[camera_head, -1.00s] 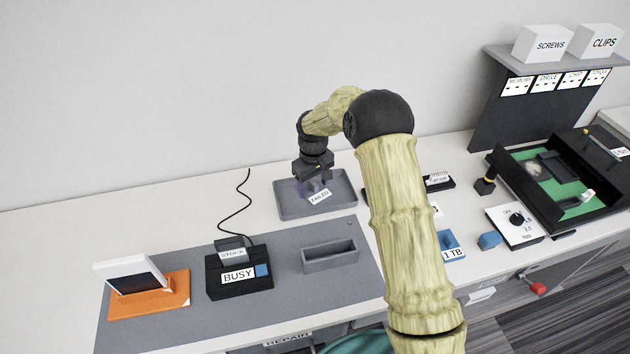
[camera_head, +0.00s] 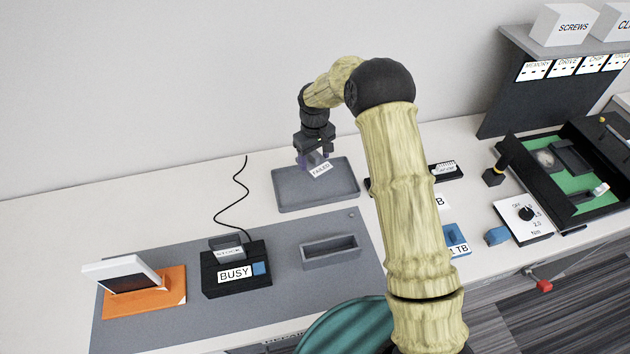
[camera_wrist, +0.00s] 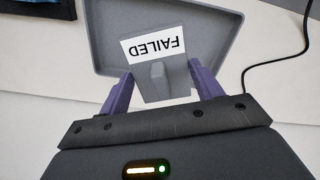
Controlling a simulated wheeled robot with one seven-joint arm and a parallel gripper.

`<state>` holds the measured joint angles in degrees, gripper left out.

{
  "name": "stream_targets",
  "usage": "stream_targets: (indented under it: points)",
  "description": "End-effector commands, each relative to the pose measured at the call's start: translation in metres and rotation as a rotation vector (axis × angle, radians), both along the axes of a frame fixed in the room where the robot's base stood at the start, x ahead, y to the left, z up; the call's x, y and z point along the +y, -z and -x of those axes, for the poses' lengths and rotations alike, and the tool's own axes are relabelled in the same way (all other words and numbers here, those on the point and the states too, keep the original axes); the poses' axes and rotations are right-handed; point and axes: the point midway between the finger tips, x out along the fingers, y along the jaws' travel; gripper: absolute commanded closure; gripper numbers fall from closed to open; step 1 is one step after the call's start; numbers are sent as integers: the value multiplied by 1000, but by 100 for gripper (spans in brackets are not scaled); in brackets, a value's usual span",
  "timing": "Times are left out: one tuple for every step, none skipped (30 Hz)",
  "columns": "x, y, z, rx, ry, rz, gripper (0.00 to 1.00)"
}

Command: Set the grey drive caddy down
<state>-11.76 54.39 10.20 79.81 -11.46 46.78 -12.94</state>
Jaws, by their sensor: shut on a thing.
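My gripper (camera_head: 314,156) hangs above the back edge of a shallow grey tray (camera_head: 285,196). Its purple fingers are shut on the grey drive caddy (camera_head: 321,170), which carries a white FAILED label. In the wrist view, the caddy (camera_wrist: 180,86) sits between the fingertips (camera_wrist: 160,90), its grey grip block toward me. The FAILED label reads upside down there. The tray (camera_wrist: 105,45) lies behind the caddy in that view. The caddy appears raised off the tray floor; the exact gap is hard to tell.
A black dock (camera_head: 236,287) labelled BUSY holds another caddy marked STOCK (camera_head: 229,250). An empty grey holder (camera_head: 331,256) stands on the grey mat (camera_head: 270,318). An orange stand (camera_head: 140,300) is at left. My arm hides part of the bench right of the tray.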

Motion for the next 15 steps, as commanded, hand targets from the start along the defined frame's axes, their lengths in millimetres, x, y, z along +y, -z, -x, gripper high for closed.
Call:
stream_targets:
  points:
    - [0,7,1,3,0,1,60]
    - [0,13,1,5,0,2,60]
    - [0,20,1,4,0,1,60]
    - [0,26,1,5,0,2,60]
    - [0,32,1,5,0,2,60]
    - [0,38,1,3,0,1,60]
    - [-1,43,1,4,0,2,60]
    - [0,46,1,2,0,2,60]
    - [0,49,0,1,0,1,60]
    - [0,51,0,1,0,1,60]
    - [0,52,0,0,0,0,60]
    - [0,53,0,-1,0,1,60]
    - [0,53,0,-1,0,1,60]
    - [0,53,0,-1,0,1,60]
    - [0,53,0,-1,0,1,60]
